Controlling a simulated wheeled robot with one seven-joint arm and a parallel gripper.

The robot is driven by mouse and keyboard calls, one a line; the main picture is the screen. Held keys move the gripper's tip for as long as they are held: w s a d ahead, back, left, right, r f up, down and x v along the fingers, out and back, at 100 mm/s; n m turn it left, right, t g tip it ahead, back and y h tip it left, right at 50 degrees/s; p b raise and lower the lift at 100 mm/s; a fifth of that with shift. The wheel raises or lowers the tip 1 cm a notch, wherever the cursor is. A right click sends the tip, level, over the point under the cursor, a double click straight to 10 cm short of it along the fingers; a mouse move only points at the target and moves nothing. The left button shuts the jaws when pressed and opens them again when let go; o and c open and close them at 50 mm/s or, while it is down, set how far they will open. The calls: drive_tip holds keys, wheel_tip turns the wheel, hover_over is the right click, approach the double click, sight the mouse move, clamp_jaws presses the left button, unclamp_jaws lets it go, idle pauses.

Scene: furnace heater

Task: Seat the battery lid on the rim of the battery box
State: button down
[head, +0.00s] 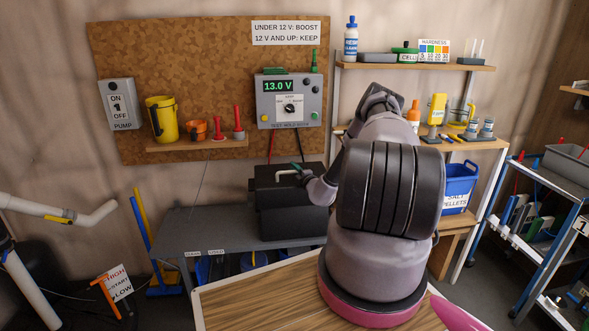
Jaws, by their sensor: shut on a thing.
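The black battery box (290,226) stands on the grey bench below the cork board. The black battery lid (270,190) is directly over the box, with a pale handle (284,172) on top. I cannot tell whether the lid touches the rim all round or hangs slightly above it. My gripper (298,169) is at the handle's right end and is shut on the lid by its handle. My arm comes in from the right and hides part of the lid's right side; the fingertips are small and partly hidden.
A tester reading 13.0 V (289,100) hangs on the cork board (210,60) above the box, its leads running down behind the lid. The grey bench (200,228) is clear left of the box. A wooden tabletop (260,300) lies in front. Shelves (415,66) stand at right.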

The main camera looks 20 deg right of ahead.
drive_tip(key=shift+f, duration=0.8)
drive_tip(key=c, duration=0.7)
unclamp_jaws()
drive_tip(key=shift+s+f, duration=0.1)
drive_tip(key=shift+f, duration=0.05)
drive_tip(key=s, duration=1)
drive_tip(key=shift+s+d, duration=0.25)
drive_tip(key=shift+s, duration=0.05)
